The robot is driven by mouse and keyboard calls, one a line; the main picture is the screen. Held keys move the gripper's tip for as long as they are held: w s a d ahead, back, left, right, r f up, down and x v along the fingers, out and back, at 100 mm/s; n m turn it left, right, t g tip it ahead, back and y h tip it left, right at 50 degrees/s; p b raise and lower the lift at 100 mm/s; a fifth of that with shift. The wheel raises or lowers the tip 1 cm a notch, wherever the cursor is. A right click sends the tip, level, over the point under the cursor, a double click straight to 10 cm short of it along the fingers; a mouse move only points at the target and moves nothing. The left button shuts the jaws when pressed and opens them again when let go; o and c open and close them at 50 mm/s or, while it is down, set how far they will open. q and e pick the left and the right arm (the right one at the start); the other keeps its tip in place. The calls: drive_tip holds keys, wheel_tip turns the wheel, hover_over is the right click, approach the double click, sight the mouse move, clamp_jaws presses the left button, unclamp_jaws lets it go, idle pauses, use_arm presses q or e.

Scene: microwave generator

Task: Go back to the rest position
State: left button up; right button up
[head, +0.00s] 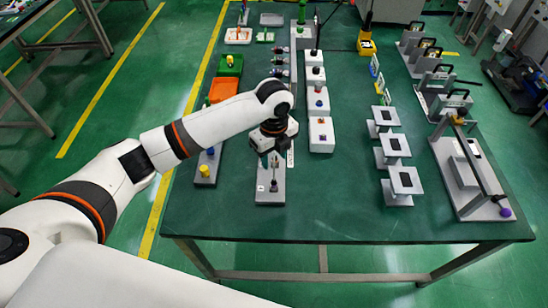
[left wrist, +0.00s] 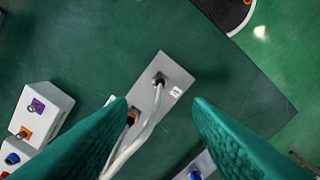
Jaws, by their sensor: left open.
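My left gripper (head: 269,160) is at the end of the white arm that reaches in from the left, over the near left part of the green table (head: 345,205). It is just above a grey plate (head: 270,197). In the left wrist view the two green fingers of my left gripper (left wrist: 160,106) are spread apart. The grey plate (left wrist: 174,91), with dark connectors and pale cables, shows between and beyond them. I see nothing clamped between the fingers. Whether a finger touches a cable I cannot tell. My right gripper is in neither view.
White button boxes (head: 321,134) stand in a row right of the gripper. An orange bin (head: 223,90) and a green bin (head: 230,65) lie behind my forearm. Grey stands (head: 406,181) and a long grey fixture (head: 462,172) are at the right. The table's front middle is bare.

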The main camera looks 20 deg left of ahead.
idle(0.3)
use_arm(q)
drive_tip(key=s+d+f+n+t+h, duration=0.1)
drive_tip(key=s+d+f+n+h, duration=0.15)
drive_tip(key=s+n, duration=0.35)
drive_tip(key=s+d+f+n+t+h, duration=0.1)
drive_tip(key=s+d+f+n, duration=0.25)
drive_tip(key=s, duration=0.35)
drive_tip(key=s+a+r+n+t+y, duration=0.2)
drive_tip(key=s+a+n+y, duration=0.1)
drive_tip(key=s+a+n, duration=0.95)
wheel_tip(320, 180, down, 29)
drive_tip(key=s+d+n+g+b, duration=0.1)
drive_tip(key=s+g, duration=0.1)
drive_tip(key=s, duration=0.1)
drive_tip(key=s+a+f+g, duration=0.1)
drive_tip(key=s+a+f, duration=0.1)
drive_tip(key=s+f, duration=1.3)
drive_tip(key=shift+s+a+b, duration=0.15)
drive_tip(key=shift+a+b, duration=0.2)
drive_tip(key=shift+b, duration=0.1)
